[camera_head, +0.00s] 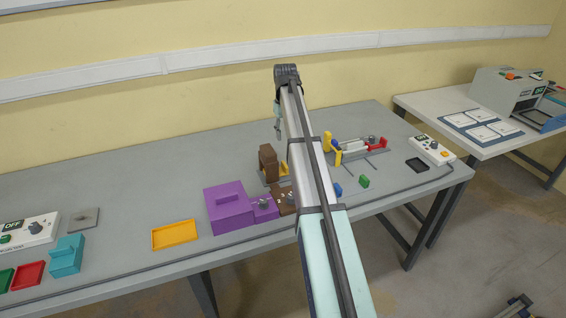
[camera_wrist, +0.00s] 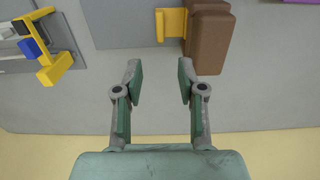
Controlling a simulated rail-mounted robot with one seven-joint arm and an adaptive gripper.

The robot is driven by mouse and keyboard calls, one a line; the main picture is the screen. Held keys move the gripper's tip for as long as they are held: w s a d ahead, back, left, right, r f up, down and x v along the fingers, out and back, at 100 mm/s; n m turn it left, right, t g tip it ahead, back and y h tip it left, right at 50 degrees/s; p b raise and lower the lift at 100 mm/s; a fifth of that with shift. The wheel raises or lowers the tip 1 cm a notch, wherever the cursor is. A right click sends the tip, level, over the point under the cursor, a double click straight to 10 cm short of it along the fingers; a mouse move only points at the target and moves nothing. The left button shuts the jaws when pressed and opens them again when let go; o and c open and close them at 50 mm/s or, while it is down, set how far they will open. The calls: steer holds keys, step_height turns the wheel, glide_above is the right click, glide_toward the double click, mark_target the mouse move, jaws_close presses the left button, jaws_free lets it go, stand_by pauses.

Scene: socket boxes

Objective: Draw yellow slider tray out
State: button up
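A yellow piece (camera_wrist: 172,25) sits against a brown block (camera_wrist: 208,38) at the top of the wrist view. In the head view the brown block (camera_head: 267,160) stands on the table, with the yellow piece (camera_head: 284,168) at its right side, partly hidden by my arm. My gripper (camera_wrist: 160,76) is open and empty, its fingertips apart from both. In the head view my gripper (camera_head: 278,128) hangs above the table behind the brown block. A separate shallow yellow tray (camera_head: 175,234) lies near the front edge. I cannot tell which yellow part is the slider tray.
A fixture with yellow uprights (camera_wrist: 52,66) and a blue part (camera_wrist: 30,48) is at the wrist view's upper left. A purple box (camera_head: 229,208) stands in front of the brown block. A white control box (camera_head: 431,150) is at the right. The table's back strip is clear.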

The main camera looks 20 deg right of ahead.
mark_target(285, 164)
step_height(285, 164, down, 15)
steer(key=p, duration=0.2)
steer(key=shift+r+p, duration=0.2)
steer(key=shift+p, duration=0.15)
jaws_close()
